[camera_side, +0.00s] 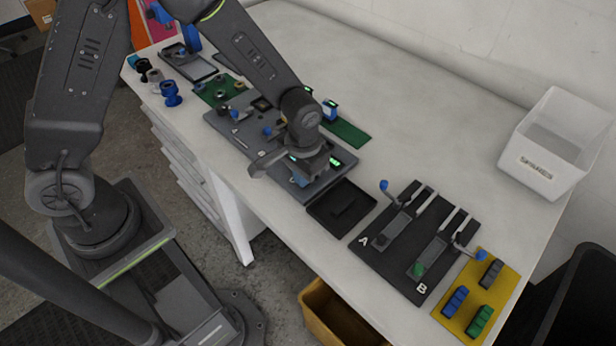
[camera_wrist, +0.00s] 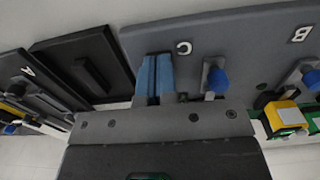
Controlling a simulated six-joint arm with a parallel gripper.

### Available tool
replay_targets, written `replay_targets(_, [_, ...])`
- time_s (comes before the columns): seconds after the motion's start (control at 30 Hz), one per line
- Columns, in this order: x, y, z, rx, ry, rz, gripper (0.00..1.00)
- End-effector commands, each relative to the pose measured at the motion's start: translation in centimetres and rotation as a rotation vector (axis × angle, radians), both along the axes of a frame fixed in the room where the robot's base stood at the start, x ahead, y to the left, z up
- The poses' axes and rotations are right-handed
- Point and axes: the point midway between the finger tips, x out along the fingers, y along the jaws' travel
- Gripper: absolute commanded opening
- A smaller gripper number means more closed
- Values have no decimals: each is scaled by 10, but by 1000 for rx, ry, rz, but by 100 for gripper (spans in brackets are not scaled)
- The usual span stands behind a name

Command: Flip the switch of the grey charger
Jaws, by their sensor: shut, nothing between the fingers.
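A grey board (camera_side: 222,118) on the bench carries several stations with blue-knobbed switches, and letters mark them. It also fills the upper part of the wrist view (camera_wrist: 235,75), where letters C and B show. My gripper (camera_side: 296,176) is low over the right end of this board, shut and empty. A yellow block (camera_wrist: 284,115) sits near letter B. My arm hides part of the board, and I cannot tell which charger is the grey one.
A shallow black tray (camera_side: 322,213) lies right of the board. Beyond it are a black board (camera_side: 375,255) with blue-knobbed levers and a yellow mat (camera_side: 505,287) holding coloured blocks. A white bin (camera_side: 547,175) stands at the back right.

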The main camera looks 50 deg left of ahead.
Motion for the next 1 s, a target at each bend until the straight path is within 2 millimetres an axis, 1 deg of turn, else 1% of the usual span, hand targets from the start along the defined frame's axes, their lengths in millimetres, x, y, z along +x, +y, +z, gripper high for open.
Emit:
replay_targets(0.07, [0, 0, 0, 0, 0, 0, 0])
replay_targets(0.17, [0, 0, 4, 0, -1, 0, 0])
replay_targets(0.9, [0, 0, 61, 0, -2, 0, 0])
replay_targets(1.0, [0, 0, 67, 0, 0, 0, 0])
